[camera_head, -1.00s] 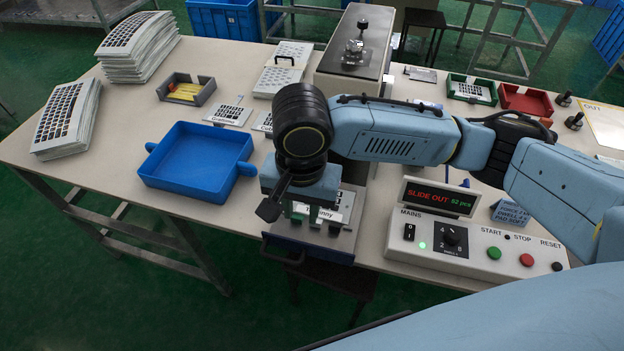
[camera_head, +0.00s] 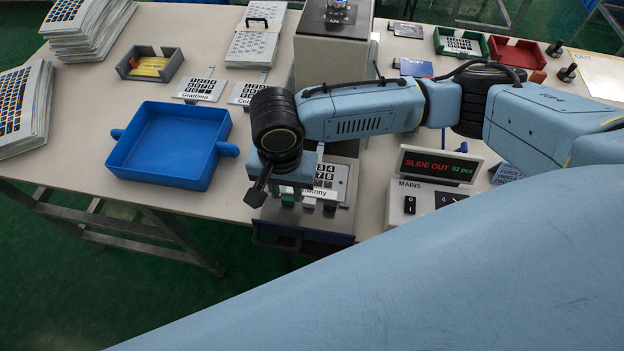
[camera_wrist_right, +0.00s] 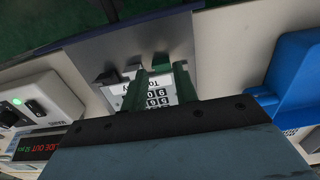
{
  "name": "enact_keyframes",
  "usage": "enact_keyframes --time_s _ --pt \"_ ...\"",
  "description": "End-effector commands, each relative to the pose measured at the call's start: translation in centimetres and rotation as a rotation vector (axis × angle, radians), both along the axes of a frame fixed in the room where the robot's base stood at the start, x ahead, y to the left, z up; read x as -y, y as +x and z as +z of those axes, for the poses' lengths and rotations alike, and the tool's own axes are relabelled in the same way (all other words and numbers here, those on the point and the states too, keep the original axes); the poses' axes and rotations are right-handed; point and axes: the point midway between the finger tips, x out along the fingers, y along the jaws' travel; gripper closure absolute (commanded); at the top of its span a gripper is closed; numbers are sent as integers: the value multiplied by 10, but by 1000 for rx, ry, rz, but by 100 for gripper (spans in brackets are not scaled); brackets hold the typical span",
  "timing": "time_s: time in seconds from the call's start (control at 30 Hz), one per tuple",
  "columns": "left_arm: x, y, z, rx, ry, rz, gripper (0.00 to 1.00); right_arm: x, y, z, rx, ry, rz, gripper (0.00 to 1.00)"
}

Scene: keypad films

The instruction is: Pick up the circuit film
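A white film with black number keys (camera_head: 326,176) and a label ending in "inny" lies on the grey slide plate at the front of the press. In the right wrist view the film (camera_wrist_right: 158,98) shows between the green fingers. My right gripper (camera_head: 299,197) is over the left part of this plate, partly hiding the film. Its two fingers (camera_wrist_right: 160,72) are apart, with nothing visibly clamped between them. I cannot tell whether the fingertips touch the film or plate. My left gripper is not in view.
An empty blue tray (camera_head: 170,146) stands left of the press (camera_head: 335,52). A control box (camera_head: 420,200) with a "SLIDE OUT" display (camera_head: 438,165) is to the right. Labelled films (camera_head: 201,90) lie behind the tray. Film stacks (camera_head: 85,29) stand far left.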

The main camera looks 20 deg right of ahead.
Motion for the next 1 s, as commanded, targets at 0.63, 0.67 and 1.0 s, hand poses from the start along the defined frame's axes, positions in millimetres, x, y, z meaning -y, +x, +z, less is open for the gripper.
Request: enact_keyframes --time_s 0.63,0.67,1.0 --pt "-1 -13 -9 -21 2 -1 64 -1 0 -31 1 1 1 92" --pt "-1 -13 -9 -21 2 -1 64 -1 0 -31 1 1 1 96" --pt "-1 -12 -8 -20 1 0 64 -1 0 -28 1 1 1 99"
